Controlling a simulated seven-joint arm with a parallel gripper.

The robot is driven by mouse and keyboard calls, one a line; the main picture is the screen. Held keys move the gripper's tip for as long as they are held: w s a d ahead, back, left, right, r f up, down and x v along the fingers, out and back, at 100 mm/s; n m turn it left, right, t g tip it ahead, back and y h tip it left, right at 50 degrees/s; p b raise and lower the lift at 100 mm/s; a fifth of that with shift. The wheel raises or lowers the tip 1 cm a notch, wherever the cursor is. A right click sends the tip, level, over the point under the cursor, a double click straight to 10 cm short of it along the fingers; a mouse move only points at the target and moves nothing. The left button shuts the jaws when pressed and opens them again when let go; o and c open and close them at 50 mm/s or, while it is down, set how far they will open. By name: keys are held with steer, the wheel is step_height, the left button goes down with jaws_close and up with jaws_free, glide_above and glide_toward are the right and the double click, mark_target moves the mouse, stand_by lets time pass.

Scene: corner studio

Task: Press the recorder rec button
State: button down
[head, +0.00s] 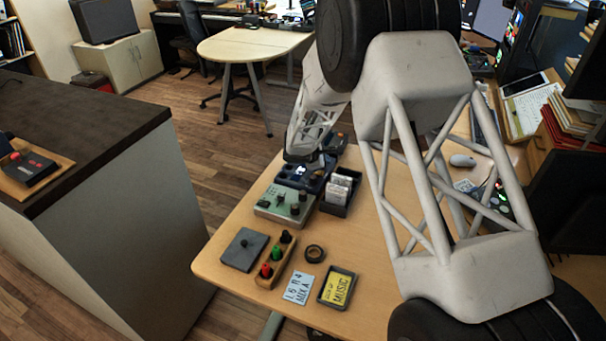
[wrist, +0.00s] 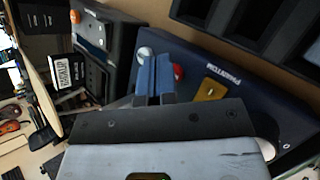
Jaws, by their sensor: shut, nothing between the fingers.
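A dark blue box (wrist: 235,75) with light lettering fills the right of the wrist view. On it are a red round button (wrist: 178,71), a yellow piece (wrist: 211,89) and a whitish knob (wrist: 145,53). The blue box also shows in the head view (head: 293,180), behind the grey-green device. I cannot tell for sure that it is the recorder. My gripper (wrist: 155,58) is shut and empty; its blue fingers are over the blue box, just left of the red button. Contact cannot be told. In the head view my arm hides the fingertips.
A dark device with an orange knob (wrist: 75,16) is left of the blue box in the wrist view. A dark divided tray (head: 340,190), a grey-green device (head: 285,203) and a block with coloured knobs (head: 275,262) stand on the wooden table (head: 222,258). My arm crosses above the table.

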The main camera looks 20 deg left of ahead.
steer(key=shift+r, duration=0.4)
steer(key=shift+r, duration=0.15)
stand_by(0.5)
steer(key=shift+r, duration=2.9)
